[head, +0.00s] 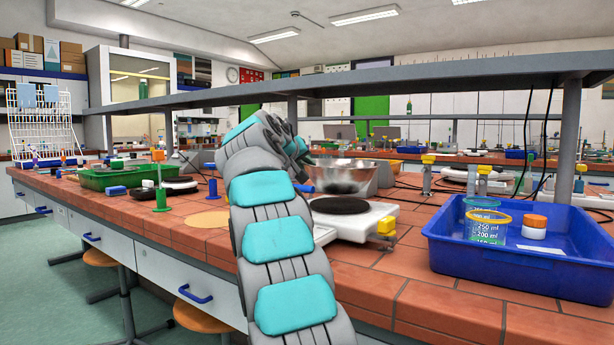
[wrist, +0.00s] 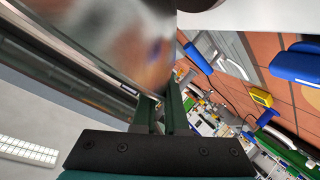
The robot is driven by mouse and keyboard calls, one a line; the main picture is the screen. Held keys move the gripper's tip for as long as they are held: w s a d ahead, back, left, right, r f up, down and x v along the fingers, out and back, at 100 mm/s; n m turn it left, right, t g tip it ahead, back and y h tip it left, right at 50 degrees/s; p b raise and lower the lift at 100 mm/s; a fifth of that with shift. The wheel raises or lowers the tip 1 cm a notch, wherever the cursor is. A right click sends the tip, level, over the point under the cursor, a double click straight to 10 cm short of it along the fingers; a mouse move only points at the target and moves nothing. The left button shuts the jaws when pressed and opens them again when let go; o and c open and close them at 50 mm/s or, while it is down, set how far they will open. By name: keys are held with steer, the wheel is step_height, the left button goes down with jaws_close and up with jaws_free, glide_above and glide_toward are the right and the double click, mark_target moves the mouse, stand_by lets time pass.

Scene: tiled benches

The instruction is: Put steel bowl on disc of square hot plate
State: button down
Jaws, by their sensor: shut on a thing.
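The shiny steel bowl (head: 343,173) is upright in the head view, just behind and above the dark disc (head: 340,206) of the white square hot plate (head: 352,222). The gap between bowl and disc is hard to judge. My gripper (head: 308,162) is at the bowl's left side, partly hidden by my arm. In the wrist view my gripper (wrist: 162,112) is shut on the bowl's edge, and the blurred bowl wall (wrist: 120,45) fills the upper left. The disc's top is bare in the head view.
A blue tray (head: 480,262) with beakers stands right of the hot plate. A green tray (head: 115,179) and a green stand (head: 161,185) are at left. A grey shelf (head: 400,80) on posts runs above the bench. A round tan mat (head: 207,219) lies left of my arm.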

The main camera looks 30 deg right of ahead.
steer(key=shift+f, duration=1.6)
steer(key=c, duration=1)
jaws_free()
steer(key=shift+o, duration=0.2)
steer(key=shift+s+a+b, duration=0.1)
steer(key=shift+s+b, duration=0.05)
steer(key=shift+b, duration=0.15)
steer(key=b+v, duration=0.1)
steer(key=v, duration=1)
steer(key=shift+s+a+b, duration=0.2)
steer(key=shift+a+b, duration=0.1)
steer(key=shift+r, duration=0.1)
